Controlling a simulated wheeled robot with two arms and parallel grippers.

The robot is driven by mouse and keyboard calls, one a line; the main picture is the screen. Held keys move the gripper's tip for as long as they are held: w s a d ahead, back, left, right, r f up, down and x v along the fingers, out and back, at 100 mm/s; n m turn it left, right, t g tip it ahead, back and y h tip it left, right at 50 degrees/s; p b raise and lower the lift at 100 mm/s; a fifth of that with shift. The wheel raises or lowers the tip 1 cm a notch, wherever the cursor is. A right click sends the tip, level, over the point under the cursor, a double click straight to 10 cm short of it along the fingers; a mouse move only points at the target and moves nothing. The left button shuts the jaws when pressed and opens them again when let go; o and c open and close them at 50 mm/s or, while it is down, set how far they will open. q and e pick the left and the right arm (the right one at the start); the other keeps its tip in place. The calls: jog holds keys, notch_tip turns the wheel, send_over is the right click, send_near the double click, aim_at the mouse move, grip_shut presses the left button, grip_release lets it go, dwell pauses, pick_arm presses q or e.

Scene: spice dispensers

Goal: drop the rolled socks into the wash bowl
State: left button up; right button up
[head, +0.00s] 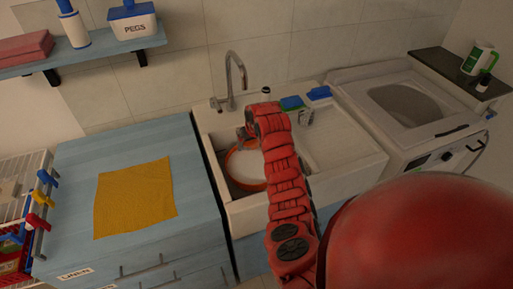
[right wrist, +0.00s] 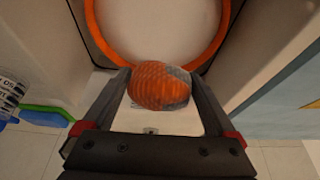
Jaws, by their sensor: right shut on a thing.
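The rolled socks (right wrist: 160,90) are an orange, ribbed bundle with a greyish patch. My right gripper (right wrist: 160,80) is shut on them, one finger at each side. The wash bowl has an orange rim and a pale inside, and sits in the sink in the head view (head: 246,168). Its rim also shows at the top of the right wrist view (right wrist: 97,35). In the head view my right gripper (head: 243,132) is over the sink at the bowl's far side; my red arm covers part of the bowl. The socks cannot be made out there. My left gripper is not in view.
The sink (head: 345,160) has a tap (head: 232,78) behind the bowl and sponges (head: 292,102) on its back ledge. A washing machine (head: 405,105) stands right. A yellow cloth (head: 135,198) lies on the blue counter (head: 75,160) at left.

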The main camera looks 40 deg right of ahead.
aim_at(258, 147)
jog(key=d+f, duration=0.2)
jog(key=f, duration=0.1)
jog(key=shift+s+d, duration=0.3)
jog(key=shift+s, duration=0.05)
jog(key=shift+a+f+b, duration=0.1)
jog(key=shift+f+b, duration=0.2)
jog(key=shift+f, duration=0.6)
jog(key=shift+f+b, duration=0.9)
jog(key=shift+f, duration=1.4)
jog(key=o, duration=1)
